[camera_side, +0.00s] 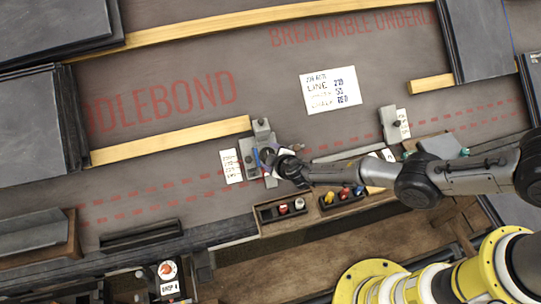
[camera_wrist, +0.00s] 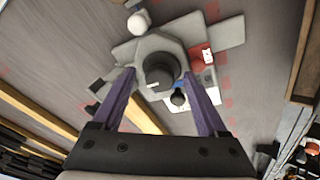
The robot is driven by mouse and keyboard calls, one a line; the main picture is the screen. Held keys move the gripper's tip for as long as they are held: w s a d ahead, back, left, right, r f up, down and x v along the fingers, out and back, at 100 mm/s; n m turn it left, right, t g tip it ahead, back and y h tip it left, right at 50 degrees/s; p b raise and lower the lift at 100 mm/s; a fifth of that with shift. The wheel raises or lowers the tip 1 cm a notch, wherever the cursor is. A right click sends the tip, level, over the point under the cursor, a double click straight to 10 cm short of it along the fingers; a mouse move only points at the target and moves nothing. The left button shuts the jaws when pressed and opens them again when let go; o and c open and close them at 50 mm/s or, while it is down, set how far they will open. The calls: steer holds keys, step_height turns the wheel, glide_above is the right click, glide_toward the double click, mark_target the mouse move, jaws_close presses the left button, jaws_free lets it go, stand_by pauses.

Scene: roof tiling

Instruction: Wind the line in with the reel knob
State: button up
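The grey reel unit (camera_side: 247,152) sits on the dark underlay at the end of a batten, partly hidden by my gripper in the side view. In the wrist view its pale grey body (camera_wrist: 132,52) shows a dark round hub (camera_wrist: 160,68) in the middle. In the side view my gripper (camera_side: 274,162) is right at the reel unit. I cannot make out the line itself.
A card with writing (camera_side: 331,90) lies on the underlay. A second grey unit (camera_side: 389,124) stands to the right. A wooden tray (camera_side: 262,222) with coloured bottles lies just below my gripper. Battens (camera_side: 165,140) and slate stacks (camera_side: 30,125) are at left.

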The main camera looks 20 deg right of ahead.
steer(key=shift+s+r, duration=0.1)
steer(key=v, duration=1.3)
steer(key=shift+s+r, duration=0.2)
steer(key=shift+d, duration=0.15)
stand_by(0.5)
